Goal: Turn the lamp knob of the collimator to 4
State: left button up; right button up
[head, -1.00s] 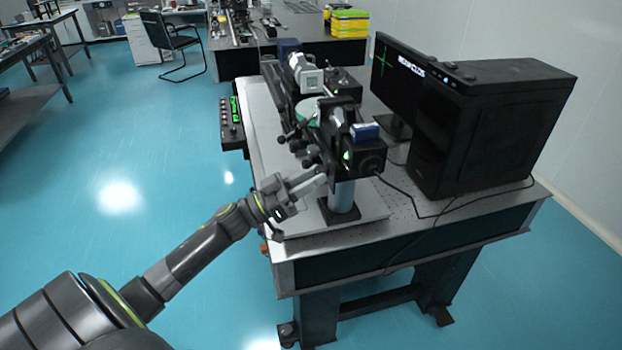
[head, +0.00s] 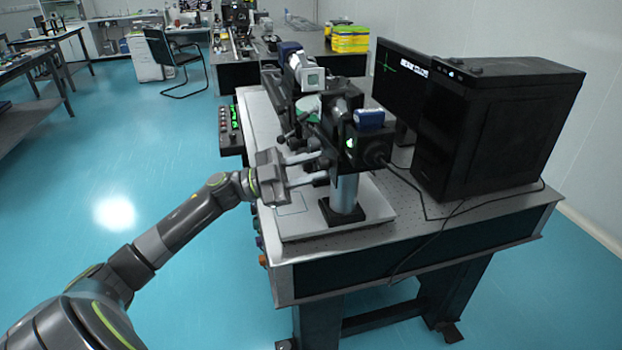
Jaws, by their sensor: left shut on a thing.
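The collimator (head: 360,148) is a black housing with a small green light and a blue block on top, held on a metal post above the near end of the table. My left gripper (head: 322,169) reaches in from the left at its lower left side. Its two grey fingers lie one above the other and are shut on a small dark knob there, which I take for the lamp knob. The fingertips mostly hide the knob, and its scale and setting are too small to read. My right gripper is out of view.
A black computer case (head: 495,125) and a monitor (head: 400,85) stand to the right on the optical table (head: 440,222). A control box (head: 231,130) with green digits hangs at the left edge. A cable runs from the collimator. The floor at left is clear.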

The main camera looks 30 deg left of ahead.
pick_arm(q)
jog(key=m+g+b, duration=0.1)
jog(key=m+b, duration=0.1)
jog(key=m, duration=0.2)
jog(key=m+g+y+b, duration=0.1)
jog(key=m+g+b, duration=0.1)
jog(key=m, duration=0.2)
jog(key=m+g+y+b, duration=0.1)
jog(key=m+b, duration=0.1)
jog(key=m, duration=0.3)
jog(key=shift+w+a+r+g+b, duration=0.15)
jog(key=shift+r+g+b, duration=0.15)
jog(key=shift+r+b, duration=0.1)
jog(key=m, duration=0.1)
jog(key=m+y+b, duration=0.1)
jog(key=m, duration=0.1)
jog(key=shift+r+y+b, duration=0.2)
jog(key=shift+y+b, duration=0.1)
jog(key=shift+m, duration=0.4)
jog(key=shift+y, duration=0.3)
